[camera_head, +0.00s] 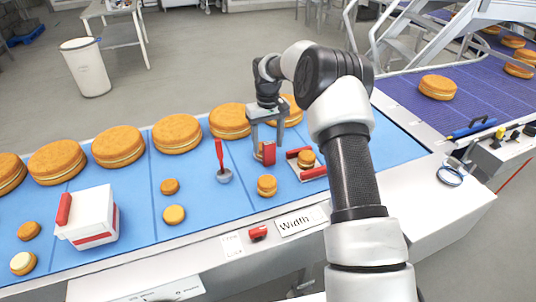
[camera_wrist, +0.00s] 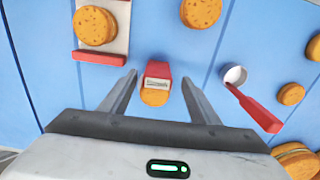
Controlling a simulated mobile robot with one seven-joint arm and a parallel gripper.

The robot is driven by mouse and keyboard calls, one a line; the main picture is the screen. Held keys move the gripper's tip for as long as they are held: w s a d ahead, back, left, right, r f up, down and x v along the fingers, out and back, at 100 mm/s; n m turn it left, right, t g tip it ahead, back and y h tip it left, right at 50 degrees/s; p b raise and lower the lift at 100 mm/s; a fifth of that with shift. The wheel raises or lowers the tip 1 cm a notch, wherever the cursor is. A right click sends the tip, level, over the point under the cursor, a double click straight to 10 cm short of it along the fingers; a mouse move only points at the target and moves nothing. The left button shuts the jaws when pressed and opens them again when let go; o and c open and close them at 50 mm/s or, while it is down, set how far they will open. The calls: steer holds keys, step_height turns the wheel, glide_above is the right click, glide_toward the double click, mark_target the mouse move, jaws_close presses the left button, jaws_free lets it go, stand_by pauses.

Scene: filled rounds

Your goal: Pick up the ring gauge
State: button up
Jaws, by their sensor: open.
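My gripper (camera_head: 266,145) points down over the blue belt, its fingers apart around a red block with a pale label (camera_wrist: 157,75). The block (camera_head: 268,153) stands between the fingers in the head view, and no grip on it shows. A small orange cake (camera_wrist: 153,97) lies close by it in the wrist view. A red-handled tool with a round, pale grey, ring-like end (camera_head: 224,176) lies left of my gripper; it shows at right in the wrist view (camera_wrist: 235,75). I cannot tell for sure which of these is the ring gauge.
A white fixture with red bars (camera_head: 320,172) holds a small cake (camera_head: 306,158) right of the gripper. A small cake (camera_head: 267,185) lies in front. Large cakes (camera_head: 177,133) line the far side. A white-and-red box (camera_head: 90,215) stands left. A "Width" label (camera_head: 298,222) is on the front edge.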

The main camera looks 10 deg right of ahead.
mark_target(269, 152)
steer(key=f, duration=0.5)
steer(key=shift+d+p, duration=0.2)
steer(key=shift+p, duration=0.15)
steer(key=c, duration=1.3)
steer(key=shift+o, duration=0.2)
step_height(269, 152, up, 10)
steer(key=p, duration=0.5)
steer(key=shift+r, duration=0.1)
